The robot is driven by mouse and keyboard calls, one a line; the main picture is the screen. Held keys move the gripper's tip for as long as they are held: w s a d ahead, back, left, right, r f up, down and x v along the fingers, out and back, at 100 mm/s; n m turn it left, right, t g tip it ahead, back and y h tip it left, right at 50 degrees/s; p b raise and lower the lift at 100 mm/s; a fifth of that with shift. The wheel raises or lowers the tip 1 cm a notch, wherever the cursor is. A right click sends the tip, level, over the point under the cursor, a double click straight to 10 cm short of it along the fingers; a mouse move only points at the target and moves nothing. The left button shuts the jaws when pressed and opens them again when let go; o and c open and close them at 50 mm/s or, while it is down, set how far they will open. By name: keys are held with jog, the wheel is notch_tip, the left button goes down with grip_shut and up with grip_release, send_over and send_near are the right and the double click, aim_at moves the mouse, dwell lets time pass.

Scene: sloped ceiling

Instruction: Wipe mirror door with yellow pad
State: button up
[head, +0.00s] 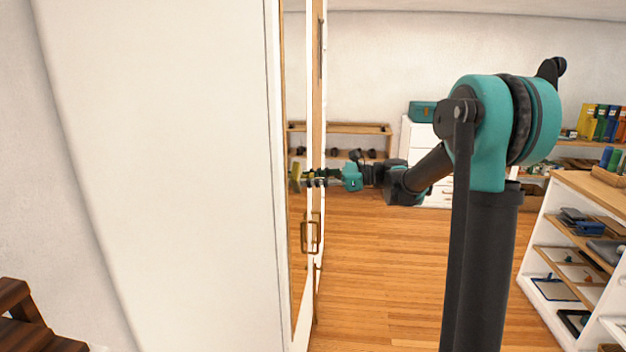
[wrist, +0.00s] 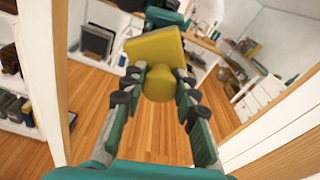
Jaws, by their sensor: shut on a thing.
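The mirror door (head: 298,270) shows nearly edge-on in the head view, with a wooden frame and a brass handle. In the wrist view its glass (wrist: 95,108) reflects the room between wooden frame edges. The yellow pad (head: 296,177) is at the glass, above the handle; it also shows in the wrist view (wrist: 154,47), with a rounded grip below its flat square part. My gripper (head: 318,178) is shut on that grip, and its teal fingers stand on both sides of it in the wrist view (wrist: 159,84). I cannot tell whether the pad touches the glass.
A white cabinet side (head: 160,170) fills the left of the head view. Dark wooden steps (head: 30,320) stand at the lower left. A shelf unit (head: 565,265) with several items stands at the right. The wooden floor (head: 400,270) between door and shelves is clear.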

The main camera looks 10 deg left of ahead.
aim_at(301, 169)
jog(key=shift+w, duration=0.15)
jog(key=shift+w+r, duration=0.55)
jog(key=shift+w, duration=1.3)
jog(key=shift+w+r, duration=0.5)
jog(key=shift+w, duration=1.4)
jog(key=shift+w+r, duration=0.55)
jog(key=shift+w, duration=1.3)
jog(key=shift+s+a, duration=0.15)
jog(key=shift+s, duration=5.6)
jog(key=shift+r, duration=1.55)
jog(key=shift+w, duration=3.8)
jog(key=shift+w+d, duration=0.2)
jog(key=shift+w, duration=0.8)
jog(key=shift+w+d, duration=0.15)
jog(key=shift+w, duration=0.85)
